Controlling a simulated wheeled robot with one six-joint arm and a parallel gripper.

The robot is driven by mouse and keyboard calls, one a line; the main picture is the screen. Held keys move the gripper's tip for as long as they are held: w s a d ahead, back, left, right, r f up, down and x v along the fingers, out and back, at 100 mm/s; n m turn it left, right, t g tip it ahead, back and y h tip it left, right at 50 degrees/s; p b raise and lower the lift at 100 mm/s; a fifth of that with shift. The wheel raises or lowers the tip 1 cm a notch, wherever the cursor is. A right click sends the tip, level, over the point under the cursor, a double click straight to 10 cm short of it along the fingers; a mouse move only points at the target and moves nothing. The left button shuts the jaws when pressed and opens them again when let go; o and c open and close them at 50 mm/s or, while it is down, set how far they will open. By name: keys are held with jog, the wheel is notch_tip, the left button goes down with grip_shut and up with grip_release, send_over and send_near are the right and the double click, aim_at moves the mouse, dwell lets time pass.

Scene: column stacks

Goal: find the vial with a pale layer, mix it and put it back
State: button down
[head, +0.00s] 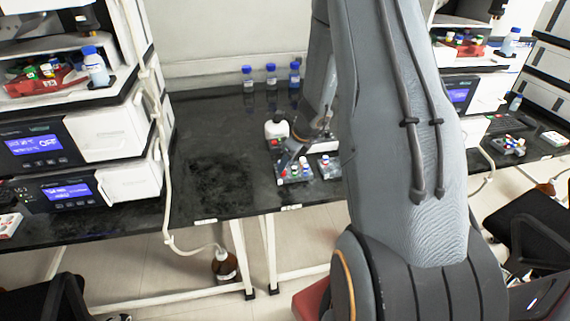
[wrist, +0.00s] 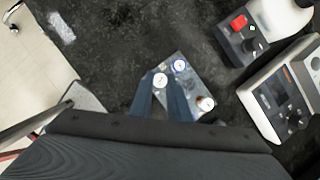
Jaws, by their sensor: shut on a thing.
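My gripper (wrist: 161,90) is shut on a vial with a white round cap (wrist: 160,80), seen from above in the wrist view. Its body is hidden below the cap and fingers, so I cannot see any layer or tell whether it is lifted clear of the rack. A rack (wrist: 190,85) lies under the gripper.
A white device with a red switch and green light (wrist: 240,38) stands near the rack. A second device with a knob and small screen (wrist: 285,95) is at the right. Several blue-capped bottles (head: 271,76) stand at the back. The bench left of the rack (head: 220,175) is clear.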

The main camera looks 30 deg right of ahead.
jog(key=shift+f, duration=0.25)
jog(key=shift+f+b, duration=0.3)
jog(key=shift+b, duration=0.25)
jog(key=c, duration=1.3)
grip_release()
jog(key=shift+r, duration=0.1)
jog(key=shift+r+p, duration=2.85)
jog(key=shift+p, duration=0.25)
